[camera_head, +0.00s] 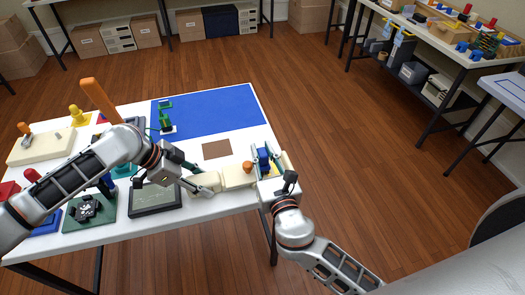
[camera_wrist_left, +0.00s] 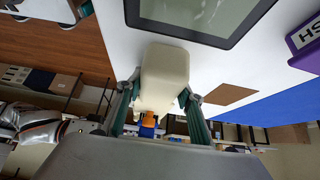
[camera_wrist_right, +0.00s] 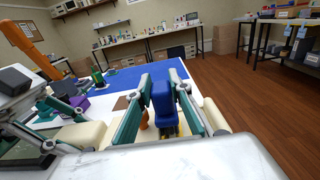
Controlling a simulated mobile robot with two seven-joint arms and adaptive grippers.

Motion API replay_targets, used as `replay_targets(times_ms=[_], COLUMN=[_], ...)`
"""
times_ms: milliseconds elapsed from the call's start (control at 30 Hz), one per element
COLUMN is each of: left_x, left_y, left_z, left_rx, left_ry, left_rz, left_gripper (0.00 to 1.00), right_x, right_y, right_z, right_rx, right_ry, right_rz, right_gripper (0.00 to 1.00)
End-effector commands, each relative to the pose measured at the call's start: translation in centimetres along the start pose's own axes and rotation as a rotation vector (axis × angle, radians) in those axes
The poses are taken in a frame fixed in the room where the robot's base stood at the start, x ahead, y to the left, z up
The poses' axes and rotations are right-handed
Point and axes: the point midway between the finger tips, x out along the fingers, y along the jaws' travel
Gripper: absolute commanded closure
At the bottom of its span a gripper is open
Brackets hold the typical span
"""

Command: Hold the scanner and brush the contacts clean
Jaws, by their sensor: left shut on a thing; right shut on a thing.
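The scanner (camera_head: 237,178) is a cream body at the table's front right edge, with an orange part (camera_head: 248,167) on it. My left gripper (camera_head: 212,184) is shut on the scanner; in the left wrist view the cream body (camera_wrist_left: 165,72) lies between its fingers. My right gripper (camera_head: 266,165) is shut on a blue brush (camera_wrist_right: 188,104), held upright over the scanner's far end. In the right wrist view its lower end is close to the cream body, beside the orange part (camera_wrist_right: 145,120). The contacts are not clearly visible, and I cannot tell whether the bristles touch them.
A dark-framed pad (camera_head: 155,198) and a green board (camera_head: 92,214) lie left of the scanner. A brown square (camera_head: 216,149) and a blue mat (camera_head: 215,108) lie behind it, mostly clear. Cluttered side tables stand at the right across open floor.

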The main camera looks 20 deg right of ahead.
Motion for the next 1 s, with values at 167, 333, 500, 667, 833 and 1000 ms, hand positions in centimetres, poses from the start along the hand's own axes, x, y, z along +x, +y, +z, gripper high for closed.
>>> replay_targets(times_ms=[167,333,500,667,833,1000], left_x=[0.0,0.0,0.0,0.0,0.0,0.0], left_y=[0.0,0.0,0.0,0.0,0.0,0.0], left_z=[0.0,0.0,0.0,0.0,0.0,-0.1], left_rx=[0.000,0.000,0.000,0.000,0.000,0.000], left_ry=[0.000,0.000,0.000,0.000,0.001,0.001], left_rz=[-0.001,0.000,0.000,0.000,0.000,0.000], left_gripper=[1.00,1.00,1.00,1.00,1.00,1.00], right_x=[0.0,0.0,0.0,0.0,0.0,0.0], right_y=[0.0,0.0,0.0,0.0,0.2,-0.7], right_z=[-0.3,-0.6,-0.9,-1.1,-1.1,-1.2], right_rx=[-0.002,0.000,-0.001,-0.001,0.000,-0.002], right_ry=[0.000,0.000,-0.001,-0.001,0.000,0.000], right_rz=[0.000,0.000,-0.001,-0.001,0.000,-0.001], right_gripper=[1.00,1.00,1.00,1.00,1.00,1.00])
